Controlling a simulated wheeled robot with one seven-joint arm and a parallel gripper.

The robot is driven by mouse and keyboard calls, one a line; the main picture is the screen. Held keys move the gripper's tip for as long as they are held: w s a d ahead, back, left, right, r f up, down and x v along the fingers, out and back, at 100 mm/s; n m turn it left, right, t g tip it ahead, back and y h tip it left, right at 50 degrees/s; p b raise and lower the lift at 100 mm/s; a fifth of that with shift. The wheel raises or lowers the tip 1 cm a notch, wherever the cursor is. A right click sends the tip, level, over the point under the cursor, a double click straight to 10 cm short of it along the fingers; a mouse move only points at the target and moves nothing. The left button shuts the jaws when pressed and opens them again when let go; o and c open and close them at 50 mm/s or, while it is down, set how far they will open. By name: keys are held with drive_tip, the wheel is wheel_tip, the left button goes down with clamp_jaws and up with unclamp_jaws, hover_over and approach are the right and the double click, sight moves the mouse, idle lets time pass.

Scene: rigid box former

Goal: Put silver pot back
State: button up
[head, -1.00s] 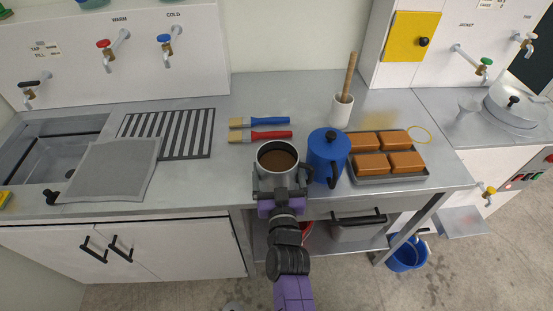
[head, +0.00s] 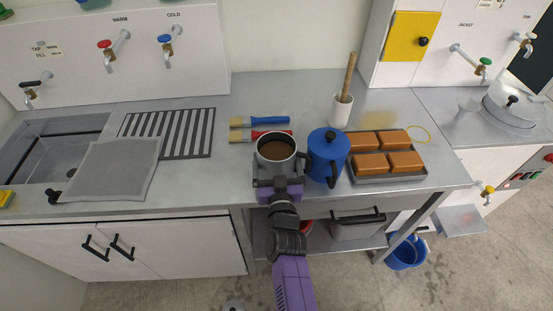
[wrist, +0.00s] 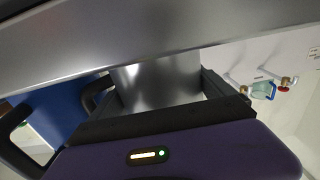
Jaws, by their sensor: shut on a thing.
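The silver pot (head: 277,168) stands upright at the front of the steel worktop, with brown liquid inside it. My gripper (head: 279,180) is shut on the silver pot from the front side. The pot's wall also fills the middle of the wrist view (wrist: 160,80), between the dark fingers. I cannot tell whether the pot's base touches the worktop; its lower part is hidden by my gripper.
A blue pot (head: 327,152) with a black handle stands close on the right. Two brushes, blue (head: 270,121) and red (head: 272,134), lie just behind. A tray of brown blocks (head: 390,179) is farther right. The striped rack (head: 195,135) is left; worktop between is clear.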

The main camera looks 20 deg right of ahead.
drive_tip(key=o, duration=1.8)
drive_tip(key=shift+f, duration=0.1)
drive_tip(key=shift+r, duration=0.2)
drive_tip(key=shift+s+a, duration=0.35)
drive_tip(key=shift+s, duration=0.25)
drive_tip(key=b+v, duration=0.1)
drive_tip(key=v, duration=0.9)
drive_tip(key=shift+s, duration=0.4)
